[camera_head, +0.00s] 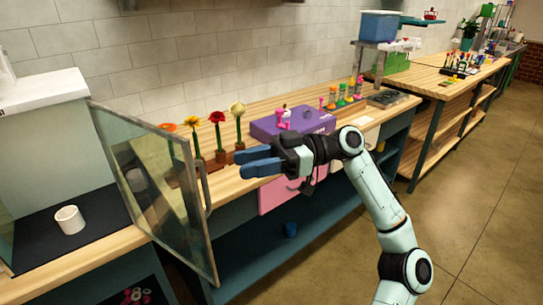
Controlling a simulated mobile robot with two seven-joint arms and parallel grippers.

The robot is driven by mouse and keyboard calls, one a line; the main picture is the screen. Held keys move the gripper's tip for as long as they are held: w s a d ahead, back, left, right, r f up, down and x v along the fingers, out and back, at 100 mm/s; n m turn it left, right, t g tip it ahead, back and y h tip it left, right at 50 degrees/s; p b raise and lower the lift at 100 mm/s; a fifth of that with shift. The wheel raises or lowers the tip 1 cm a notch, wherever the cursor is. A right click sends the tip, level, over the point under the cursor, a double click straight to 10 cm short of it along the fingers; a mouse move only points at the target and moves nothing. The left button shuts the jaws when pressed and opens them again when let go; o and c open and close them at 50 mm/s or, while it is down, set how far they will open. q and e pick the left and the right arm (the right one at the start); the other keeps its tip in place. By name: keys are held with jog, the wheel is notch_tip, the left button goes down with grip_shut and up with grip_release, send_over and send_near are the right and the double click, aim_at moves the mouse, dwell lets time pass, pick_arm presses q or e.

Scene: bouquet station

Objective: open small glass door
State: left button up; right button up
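The small glass door (155,190) stands swung outward from the cabinet (42,150) at the left, at an angle over the bench's front edge. Its metal handle (204,190) is on the right side of the door. My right gripper (240,161) points left, above the bench and to the right of the handle, apart from it. Its two blue fingers are spread with a gap between them and nothing held. The cabinet is open at the front, and a white cup (69,220) stands on its dark floor. My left gripper is not in view.
Flowers (218,130) in brown holders stand on the wooden bench behind the door. A purple box (292,122) sits behind my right gripper. A pink panel (281,196) is on the bench front. The floor (490,180) at the right is clear.

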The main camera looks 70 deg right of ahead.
jog(key=shift+v, duration=2.4)
